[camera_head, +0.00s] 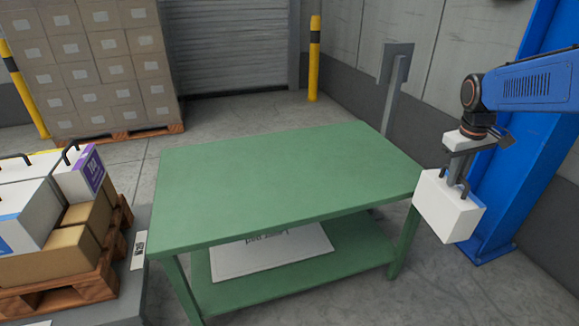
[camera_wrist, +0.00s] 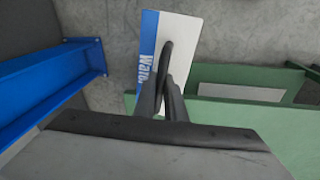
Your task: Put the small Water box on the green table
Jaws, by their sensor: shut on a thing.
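The small white Water box (camera_head: 447,210) hangs from my gripper (camera_head: 456,184) in the head view. It is just off the right end of the green table (camera_head: 290,185), at about the height of the table top. In the wrist view the box (camera_wrist: 183,45) shows a blue strip with "Water" lettering and a dark handle. My gripper (camera_wrist: 172,92) is shut on that handle. The table's green edge (camera_wrist: 220,112) lies below and to the right of the box there. The table top is bare in the head view.
A sign board (camera_head: 270,252) lies on the table's lower shelf. A pallet (camera_head: 75,295) with white and brown boxes stands at left. Stacked cartons (camera_head: 95,70), a yellow post (camera_head: 314,60) and a grey stand (camera_head: 393,85) are behind. A blue column (camera_head: 540,130) rises at right.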

